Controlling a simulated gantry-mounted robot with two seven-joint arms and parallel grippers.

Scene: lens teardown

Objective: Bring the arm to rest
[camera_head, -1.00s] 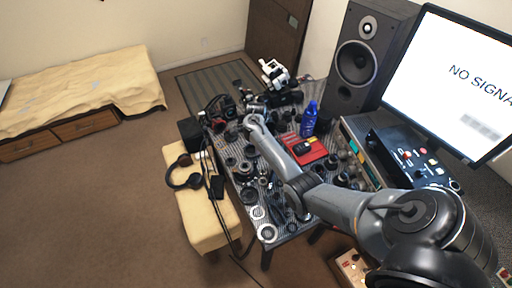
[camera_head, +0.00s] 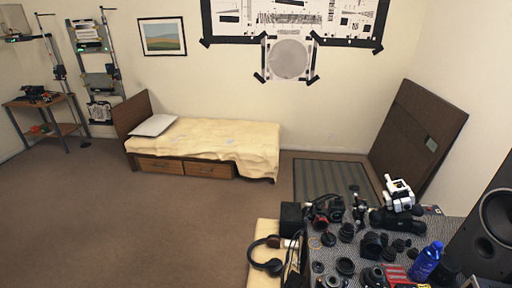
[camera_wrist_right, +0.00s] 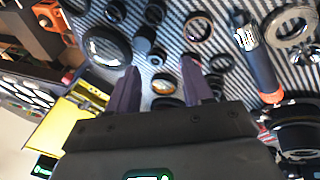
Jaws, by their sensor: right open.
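My right gripper (camera_wrist_right: 160,76) shows in the right wrist view, its two dark fingers spread apart with nothing between them. It is above a striped table mat (camera_wrist_right: 225,17) strewn with lens parts. A dark lens ring (camera_wrist_right: 107,46) lies to the left of the fingers, and a small lens (camera_wrist_right: 163,85) shows beyond the gap between them. Neither of my arms shows in the head view. My left gripper is in no view.
The cluttered table has a blue bottle (camera_head: 426,261), a white device (camera_head: 399,195) and a speaker (camera_head: 494,232) at right. Headphones (camera_head: 268,265) rest on a yellow bench beside it. A bed (camera_head: 205,140) stands at the back. The carpet at left is open.

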